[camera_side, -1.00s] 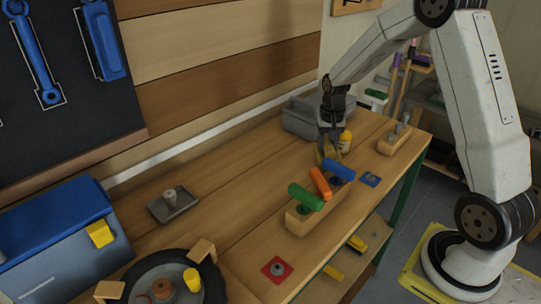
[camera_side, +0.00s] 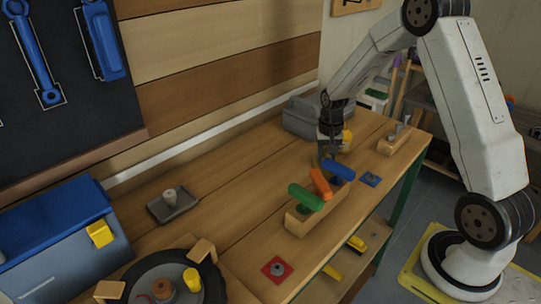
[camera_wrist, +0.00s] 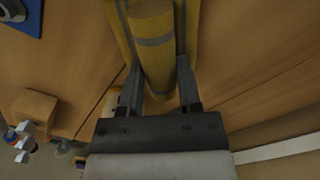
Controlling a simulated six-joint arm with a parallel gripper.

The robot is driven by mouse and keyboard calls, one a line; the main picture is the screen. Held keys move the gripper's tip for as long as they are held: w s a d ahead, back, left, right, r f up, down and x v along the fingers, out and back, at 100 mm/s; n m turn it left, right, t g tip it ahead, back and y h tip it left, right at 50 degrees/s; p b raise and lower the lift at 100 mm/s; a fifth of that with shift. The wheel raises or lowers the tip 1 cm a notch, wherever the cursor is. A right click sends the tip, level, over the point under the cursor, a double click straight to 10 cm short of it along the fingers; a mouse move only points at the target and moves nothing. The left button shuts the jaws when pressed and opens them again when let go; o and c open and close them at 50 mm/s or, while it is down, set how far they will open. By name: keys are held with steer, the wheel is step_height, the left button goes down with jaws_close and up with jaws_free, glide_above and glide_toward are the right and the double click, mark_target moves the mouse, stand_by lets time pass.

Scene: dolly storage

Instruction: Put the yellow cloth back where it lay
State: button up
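The yellow cloth (camera_wrist: 153,50) with grey bands fills the top middle of the wrist view. A raised fold of it stands between the two fingers of my gripper (camera_wrist: 158,85), and both fingers appear to press on its sides. Flaps of the cloth spread outside the fingers. In the side view my gripper (camera_side: 331,150) points down over the far part of the bench, behind the blue handle (camera_side: 340,169). There the cloth is mostly hidden, so I cannot tell whether it touches the bench.
Green (camera_side: 305,197), orange (camera_side: 320,182) and blue handles stand on a wooden block in front of my gripper. A grey bin (camera_side: 300,118) stands by the wall. A blue plate (camera_side: 370,179) lies to the right.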

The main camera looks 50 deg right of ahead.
steer(key=o, duration=0.4)
steer(key=shift+r, duration=0.1)
step_height(320, 180, up, 12)
stand_by(0.7)
stand_by(0.4)
